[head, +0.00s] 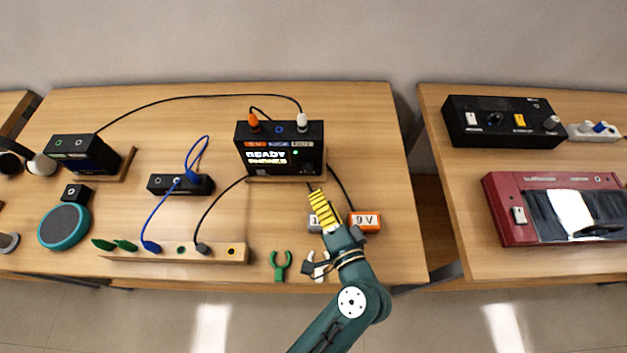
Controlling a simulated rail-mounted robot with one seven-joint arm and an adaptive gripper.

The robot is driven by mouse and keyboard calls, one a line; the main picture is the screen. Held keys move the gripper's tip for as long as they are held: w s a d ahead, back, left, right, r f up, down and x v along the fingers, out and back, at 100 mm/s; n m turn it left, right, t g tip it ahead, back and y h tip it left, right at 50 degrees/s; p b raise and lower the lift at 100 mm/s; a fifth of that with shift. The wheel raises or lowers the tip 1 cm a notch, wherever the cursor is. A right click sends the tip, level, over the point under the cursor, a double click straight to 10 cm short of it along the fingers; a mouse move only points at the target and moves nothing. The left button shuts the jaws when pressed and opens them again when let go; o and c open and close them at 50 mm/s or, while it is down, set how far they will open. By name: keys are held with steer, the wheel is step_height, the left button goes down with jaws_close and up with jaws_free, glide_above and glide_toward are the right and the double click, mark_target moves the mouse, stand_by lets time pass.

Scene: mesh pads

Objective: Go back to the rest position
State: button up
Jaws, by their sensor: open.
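My teal arm reaches up from the bottom of the head view. My gripper (320,197), with yellow and black bands, is at its end over the right part of the middle table (375,130). It points toward the back, just in front of the black box with the lit screen (279,148). It is open, and I see nothing held in it. It partly covers a grey block (315,223) beside an orange 9 V block (365,221). Whether it touches anything cannot be told from this angle.
A green forked piece (280,265) and a white piece (320,266) lie near the front edge by my arm. Cables run to a wooden strip (215,252) and a small black box (181,185). A gap separates the right table (450,190), which bears a red device (505,210).

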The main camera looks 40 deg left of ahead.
steer(key=shift+v, duration=1.45)
